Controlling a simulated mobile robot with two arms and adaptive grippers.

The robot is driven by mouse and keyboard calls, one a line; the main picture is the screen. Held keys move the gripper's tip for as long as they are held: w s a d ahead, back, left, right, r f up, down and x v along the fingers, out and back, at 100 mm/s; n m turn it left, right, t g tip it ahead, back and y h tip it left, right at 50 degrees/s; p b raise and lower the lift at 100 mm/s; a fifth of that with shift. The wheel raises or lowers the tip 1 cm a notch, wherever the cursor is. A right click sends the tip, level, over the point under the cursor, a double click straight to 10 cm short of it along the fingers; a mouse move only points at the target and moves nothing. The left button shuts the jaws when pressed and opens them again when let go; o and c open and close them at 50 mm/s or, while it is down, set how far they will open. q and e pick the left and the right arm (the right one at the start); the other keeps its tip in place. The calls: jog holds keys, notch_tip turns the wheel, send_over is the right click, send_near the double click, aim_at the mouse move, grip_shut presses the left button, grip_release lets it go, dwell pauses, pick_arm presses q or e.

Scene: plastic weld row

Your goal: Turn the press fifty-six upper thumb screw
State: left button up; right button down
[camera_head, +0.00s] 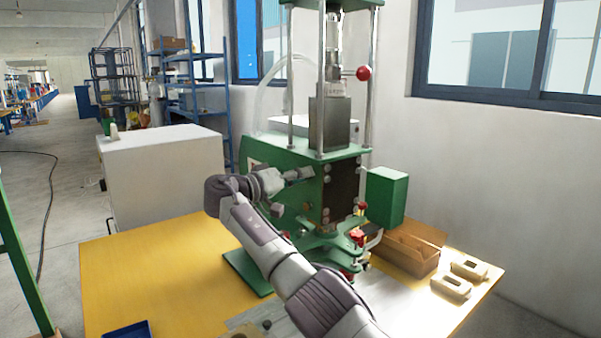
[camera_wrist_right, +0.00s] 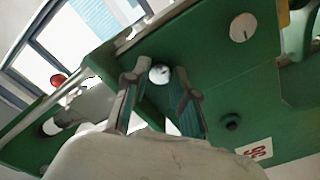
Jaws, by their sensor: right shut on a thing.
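The green press (camera_head: 290,150) stands on the yellow table. My right gripper (camera_head: 294,190) reaches its upper body from the left, with its fingers pointing at the green housing. In the right wrist view, the fingers of my right gripper (camera_wrist_right: 157,92) sit on either side of a small round silver screw head (camera_wrist_right: 159,74) on the green panel. The gripper is shut on this screw, though the exact contact is partly hidden by the fingers. In the head view the screw is hidden. A white label with red characters (camera_wrist_right: 256,151) is on the panel. My left gripper is not in view.
A dark knob (camera_wrist_right: 232,122) and a pale round disc (camera_wrist_right: 243,27) are on the panel near the fingers. A brown box (camera_head: 408,252) and two beige parts (camera_head: 452,286) lie at the table's right. A blue tray (camera_head: 128,330) is at the front left. The table's left side is clear.

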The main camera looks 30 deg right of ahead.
jog(key=shift+n+p, duration=6.25)
jog(key=shift+n, duration=1.95)
jog(key=shift+f, duration=0.1)
jog(key=c, duration=0.9)
grip_release()
jog(key=shift+c, duration=0.2)
jog(key=shift+a, duration=0.1)
jog(key=a, duration=1.2)
jog(key=shift+s, duration=0.45)
